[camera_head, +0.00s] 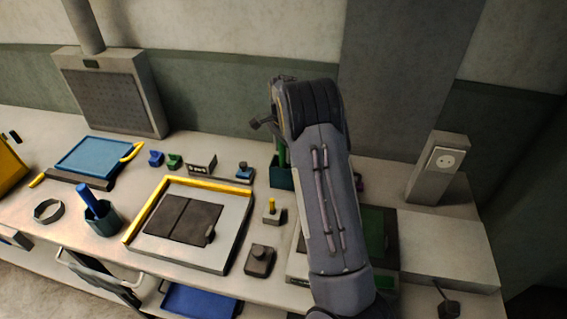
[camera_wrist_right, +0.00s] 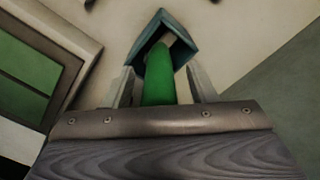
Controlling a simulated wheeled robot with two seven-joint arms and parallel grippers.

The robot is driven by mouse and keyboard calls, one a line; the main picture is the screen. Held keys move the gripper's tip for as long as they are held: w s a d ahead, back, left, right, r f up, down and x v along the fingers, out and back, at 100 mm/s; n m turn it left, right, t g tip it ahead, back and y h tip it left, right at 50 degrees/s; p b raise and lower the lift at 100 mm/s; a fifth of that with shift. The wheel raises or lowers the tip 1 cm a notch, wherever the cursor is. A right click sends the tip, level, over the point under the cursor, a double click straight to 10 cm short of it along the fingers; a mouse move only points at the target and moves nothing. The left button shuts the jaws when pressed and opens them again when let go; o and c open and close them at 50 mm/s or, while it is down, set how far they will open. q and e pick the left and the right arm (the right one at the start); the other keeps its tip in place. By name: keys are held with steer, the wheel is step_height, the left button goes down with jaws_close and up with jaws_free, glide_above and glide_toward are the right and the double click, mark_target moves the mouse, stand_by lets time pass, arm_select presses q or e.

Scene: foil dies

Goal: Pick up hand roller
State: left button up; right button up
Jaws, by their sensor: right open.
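A green handle (camera_wrist_right: 159,76), which looks like the hand roller's, stands in a square teal holder (camera_wrist_right: 148,34). The roller's lower part is hidden inside the holder. In the head view the green handle (camera_head: 282,152) and the teal holder (camera_head: 281,176) show just left of my right arm, partly covered by it. My right gripper (camera_wrist_right: 161,80) is open, with one finger on each side of the green handle. I cannot tell whether the fingers touch it. In the head view my right forearm and wrist hide most of this gripper. My left gripper is not in view.
A yellow-edged tray (camera_head: 237,233) with a dark plate lies left of my right arm. A teal cup (camera_head: 103,219) with a blue handle stands further left. Small blocks sit close to the holder. A grey socket post (camera_head: 437,170) stands at right.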

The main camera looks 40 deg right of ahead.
steer(key=shift+r, duration=0.15)
steer(key=shift+c, duration=0.4)
steer(key=c, duration=1)
steer(key=shift+r, duration=0.1)
step_height(320, 180, up, 7)
steer(key=p, duration=0.4)
step_height(320, 180, up, 11)
steer(key=shift+f, duration=0.1)
steer(key=shift+s, duration=0.1)
